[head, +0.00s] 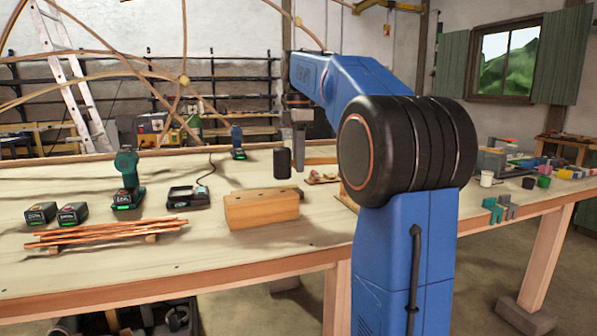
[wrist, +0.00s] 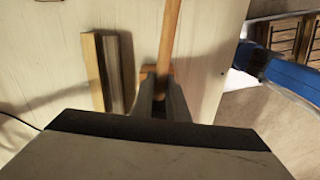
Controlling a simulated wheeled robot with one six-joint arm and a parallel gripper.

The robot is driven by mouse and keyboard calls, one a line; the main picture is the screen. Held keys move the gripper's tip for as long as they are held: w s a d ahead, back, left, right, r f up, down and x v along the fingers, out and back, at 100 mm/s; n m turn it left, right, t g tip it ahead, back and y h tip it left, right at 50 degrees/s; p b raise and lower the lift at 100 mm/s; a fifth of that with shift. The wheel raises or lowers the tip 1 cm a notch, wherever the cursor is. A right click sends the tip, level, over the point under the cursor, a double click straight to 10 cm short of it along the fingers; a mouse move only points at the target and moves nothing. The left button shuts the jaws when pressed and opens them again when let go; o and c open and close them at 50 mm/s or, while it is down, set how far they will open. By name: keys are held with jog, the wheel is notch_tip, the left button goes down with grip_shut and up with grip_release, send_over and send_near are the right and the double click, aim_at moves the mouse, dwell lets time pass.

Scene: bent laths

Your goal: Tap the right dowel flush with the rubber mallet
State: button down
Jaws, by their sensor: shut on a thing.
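My gripper (head: 300,146) points down over the table, behind and to the right of the wooden block. In the wrist view its fingers (wrist: 162,104) are shut on the wooden handle of the mallet (wrist: 170,40). In the head view the mallet's black head (head: 282,163) shows just left of the fingers, and its handle runs right behind my arm. I cannot tell whether it touches the table. The wooden block (head: 262,210) lies on the near part of the table, apart from the mallet. Small dark spots mark its top; the right dowel cannot be made out clearly.
Copper-coloured rods (head: 105,234), battery packs (head: 72,213), a green drill (head: 127,180) and a charger (head: 188,196) are on the left. Small clamps (head: 498,210) lie right. In the wrist view a pale bar (wrist: 93,70) lies left of the fingers.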

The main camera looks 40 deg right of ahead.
jog(key=shift+r, duration=0.6)
jog(key=shift+r, duration=2.05)
